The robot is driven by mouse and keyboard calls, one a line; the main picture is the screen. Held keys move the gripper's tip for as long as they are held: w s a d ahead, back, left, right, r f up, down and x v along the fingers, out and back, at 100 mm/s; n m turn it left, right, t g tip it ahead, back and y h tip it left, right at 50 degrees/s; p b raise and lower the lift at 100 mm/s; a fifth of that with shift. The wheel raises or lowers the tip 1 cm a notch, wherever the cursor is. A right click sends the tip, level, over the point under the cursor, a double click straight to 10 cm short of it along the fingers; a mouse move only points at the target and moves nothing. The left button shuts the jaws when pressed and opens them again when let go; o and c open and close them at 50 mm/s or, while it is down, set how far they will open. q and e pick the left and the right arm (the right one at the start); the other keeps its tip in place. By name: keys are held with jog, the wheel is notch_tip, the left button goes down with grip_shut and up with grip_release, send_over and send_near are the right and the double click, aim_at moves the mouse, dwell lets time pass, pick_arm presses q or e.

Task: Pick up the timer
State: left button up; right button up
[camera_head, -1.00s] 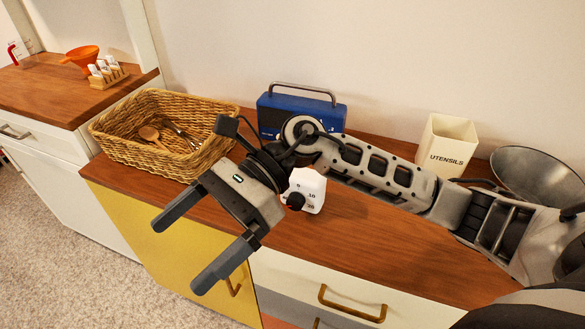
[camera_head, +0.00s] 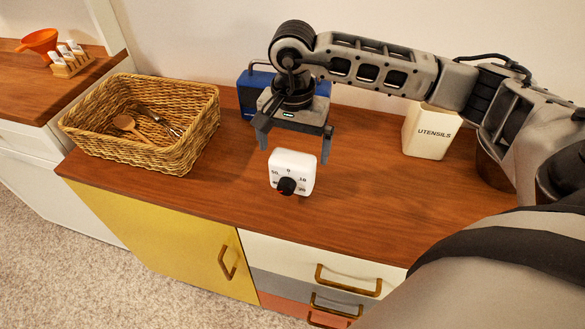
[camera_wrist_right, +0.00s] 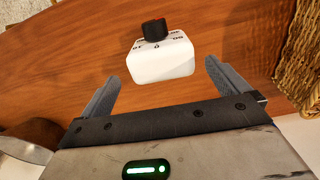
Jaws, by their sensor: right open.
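The timer (camera_head: 292,170) is a small white box with a black dial and numbers on its front. It stands on the wooden counter top, near the middle of the head view. My right gripper (camera_head: 294,150) is open and empty, its two fingers pointing down just behind and above the timer. In the right wrist view the timer (camera_wrist_right: 160,58) lies ahead of and between the open fingertips (camera_wrist_right: 158,78), with no visible contact. My left gripper is not in view.
A wicker basket (camera_head: 85,143) with utensils stands left of the timer. A blue box (camera_head: 252,92) is behind my right gripper, partly hidden. A white utensils holder (camera_head: 431,135) stands to the right. The counter (camera_head: 215,200) around the timer is clear.

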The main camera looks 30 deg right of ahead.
aim_at(292, 157)
notch_tip(292, 157, down, 6)
jog(key=shift+f+p, duration=0.25)
jog(key=shift+p, duration=0.45)
jog(key=shift+w, duration=0.1)
jog(key=c, duration=1)
